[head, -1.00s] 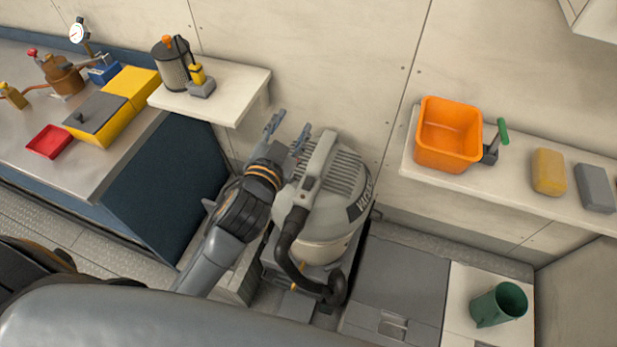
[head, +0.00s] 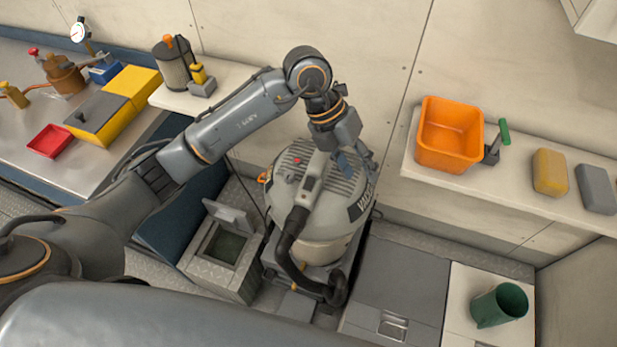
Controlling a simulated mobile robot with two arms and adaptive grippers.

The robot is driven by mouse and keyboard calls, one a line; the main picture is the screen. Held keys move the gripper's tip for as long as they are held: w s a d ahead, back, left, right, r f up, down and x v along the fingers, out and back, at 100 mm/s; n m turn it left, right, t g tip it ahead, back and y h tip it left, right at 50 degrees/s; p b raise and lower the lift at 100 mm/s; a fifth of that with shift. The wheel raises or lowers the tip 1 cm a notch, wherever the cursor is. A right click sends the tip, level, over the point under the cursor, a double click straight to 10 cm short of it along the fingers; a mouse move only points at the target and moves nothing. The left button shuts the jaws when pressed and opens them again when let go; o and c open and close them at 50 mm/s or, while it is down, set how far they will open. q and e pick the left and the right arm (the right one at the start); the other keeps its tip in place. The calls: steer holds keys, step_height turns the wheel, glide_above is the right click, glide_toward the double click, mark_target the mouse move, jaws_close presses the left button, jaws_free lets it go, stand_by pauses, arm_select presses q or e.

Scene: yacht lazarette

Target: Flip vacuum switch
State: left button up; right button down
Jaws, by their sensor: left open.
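The vacuum (head: 318,215) is a grey canister with a ribbed top and a black hose, standing on the floor at centre. A handle strip on its top bears a small dark switch (head: 308,183), and a red knob (head: 297,160) shows beside it. My left gripper (head: 358,172) is open and points down over the right part of the vacuum's ribbed top, to the right of the switch. I cannot tell whether its fingers touch the vacuum. My right gripper is not in view.
A box with a raised lid (head: 222,245) stands left of the vacuum. A grey locker lid (head: 400,275) lies to its right, with a green mug (head: 498,305) farther right. A wall shelf holds an orange bin (head: 450,135). A left shelf holds a filter canister (head: 175,65).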

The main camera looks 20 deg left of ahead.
mark_target(308, 185)
arm_select(q)
steer(key=w+a+n+y, duration=0.25)
steer(key=a+y, duration=0.35)
steer(key=a, duration=0.5)
steer(key=shift+m+t, duration=0.3)
steer(key=shift+m, duration=0.05)
steer(key=f, duration=0.4)
steer(key=f+p, duration=0.1)
steer(key=f, duration=0.3)
steer(key=f+p, duration=0.1)
steer(key=f, duration=0.4)
steer(key=shift+w+f, duration=0.1)
steer(key=shift+w, duration=0.15)
jaws_close()
